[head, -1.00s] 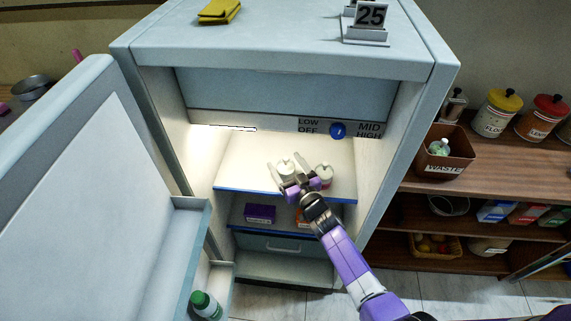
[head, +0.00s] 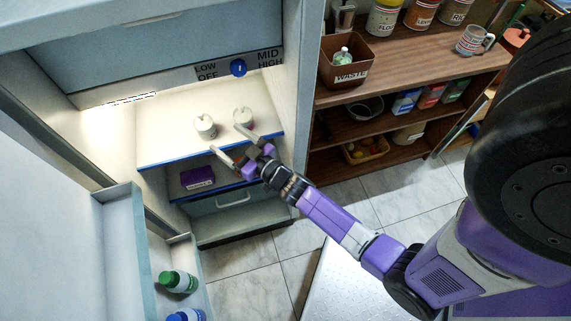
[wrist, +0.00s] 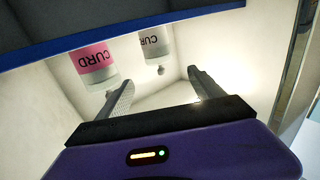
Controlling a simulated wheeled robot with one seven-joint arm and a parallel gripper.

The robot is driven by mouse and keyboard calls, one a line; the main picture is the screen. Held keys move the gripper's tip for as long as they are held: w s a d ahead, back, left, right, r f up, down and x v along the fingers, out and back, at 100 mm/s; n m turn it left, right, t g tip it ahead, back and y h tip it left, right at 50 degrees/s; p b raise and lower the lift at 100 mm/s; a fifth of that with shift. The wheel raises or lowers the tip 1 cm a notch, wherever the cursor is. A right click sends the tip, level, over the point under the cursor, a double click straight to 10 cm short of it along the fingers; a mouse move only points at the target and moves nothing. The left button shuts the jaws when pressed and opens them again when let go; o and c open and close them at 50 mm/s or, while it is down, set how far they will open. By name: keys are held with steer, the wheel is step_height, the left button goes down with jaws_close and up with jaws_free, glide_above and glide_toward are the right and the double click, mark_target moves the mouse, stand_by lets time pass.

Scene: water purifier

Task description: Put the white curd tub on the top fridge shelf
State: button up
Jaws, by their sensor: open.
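The white curd tub (head: 205,126) stands on the blue-edged top fridge shelf (head: 160,142). It also shows upside down in the wrist view, with a pale label (wrist: 153,44). A second curd tub with a pink label (wrist: 94,58) stands beside it, to its right in the head view (head: 243,117). My gripper (head: 232,140) is open at the shelf's front edge, with its fingers apart and nothing between them. In the wrist view its fingers (wrist: 158,88) are clear of the white tub; I cannot tell whether one touches the pink-labelled tub.
The fridge door stands open at left, with a green-capped bottle (head: 178,282) and a blue-capped bottle (head: 186,315) in its rack. A purple box (head: 198,178) lies on the shelf below. A wooden shelf unit with a brown waste bin (head: 345,62) stands right of the fridge.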

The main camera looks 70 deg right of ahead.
steer(key=s+a+r+n+y, duration=0.2)
steer(key=s+a+r+y, duration=0.15)
steer(key=s+a, duration=1.1)
steer(key=s+a+r+g+y, duration=0.1)
steer(key=s+a+r, duration=0.2)
steer(key=s+r, duration=0.3)
steer(key=s+a+r+n+g+y, duration=0.1)
steer(key=s+a+r, duration=0.2)
steer(key=s+r, duration=0.4)
steer(key=shift+s+r+n, duration=0.25)
steer(key=shift+s+n, duration=0.05)
steer(key=shift+s, duration=0.1)
